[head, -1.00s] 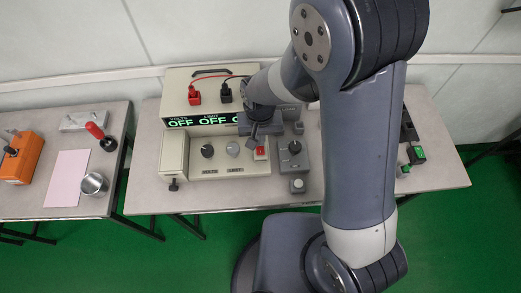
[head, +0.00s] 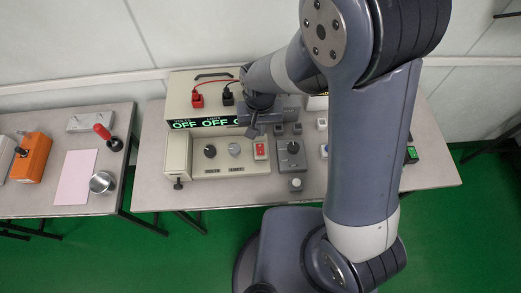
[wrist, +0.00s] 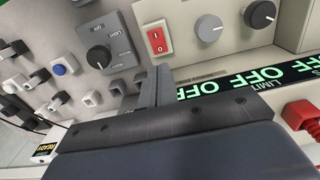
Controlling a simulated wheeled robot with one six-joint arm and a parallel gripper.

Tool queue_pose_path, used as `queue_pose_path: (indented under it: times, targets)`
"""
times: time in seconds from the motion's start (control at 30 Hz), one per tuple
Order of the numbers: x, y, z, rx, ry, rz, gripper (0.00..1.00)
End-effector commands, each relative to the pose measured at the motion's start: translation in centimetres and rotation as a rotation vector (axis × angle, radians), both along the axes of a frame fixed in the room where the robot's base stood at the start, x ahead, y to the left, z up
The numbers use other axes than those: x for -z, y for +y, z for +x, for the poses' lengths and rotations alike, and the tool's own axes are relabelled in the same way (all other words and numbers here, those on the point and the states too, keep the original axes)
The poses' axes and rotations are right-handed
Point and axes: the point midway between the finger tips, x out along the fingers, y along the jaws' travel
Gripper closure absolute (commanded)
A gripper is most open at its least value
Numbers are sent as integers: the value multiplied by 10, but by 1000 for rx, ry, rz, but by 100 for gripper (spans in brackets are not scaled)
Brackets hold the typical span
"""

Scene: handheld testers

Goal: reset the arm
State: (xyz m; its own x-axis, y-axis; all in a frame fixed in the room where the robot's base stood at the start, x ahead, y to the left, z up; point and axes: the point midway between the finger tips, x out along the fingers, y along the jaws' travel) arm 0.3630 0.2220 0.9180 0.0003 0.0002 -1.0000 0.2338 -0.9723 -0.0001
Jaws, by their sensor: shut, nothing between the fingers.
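My gripper (head: 253,132) is at the front of the beige tester (head: 198,87), just above the red rocker switch (head: 260,150) in the head view. It hides the right end of the green OFF display (head: 200,123). In the wrist view its fingers (wrist: 152,82) are together and empty, beside the red rocker switch (wrist: 158,40) and the OFF display (wrist: 250,83). My arm crosses the right half of the head view and hides part of the bench.
A grey dial box (head: 291,158) stands right of the lower beige panel. Red and black plugs with cables sit on the tester. The left bench holds an orange box (head: 31,157), a pink sheet (head: 76,176), a metal cup (head: 102,182) and a red-handled lever (head: 103,132).

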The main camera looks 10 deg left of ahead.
Motion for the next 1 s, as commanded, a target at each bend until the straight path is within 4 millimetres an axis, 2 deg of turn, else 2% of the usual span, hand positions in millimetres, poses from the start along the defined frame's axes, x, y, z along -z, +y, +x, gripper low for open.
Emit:
queue_pose_path:
  times: [0.17,0.33,0.8,0.93,1.0]
  targets:
    - [2,0,0,0,1,0,100]
    - [13,0,0,0,1,-1,100]
    - [68,0,0,0,2,-1,100]
    - [73,0,0,0,1,0,100]
    - [68,0,0,0,0,0,100]
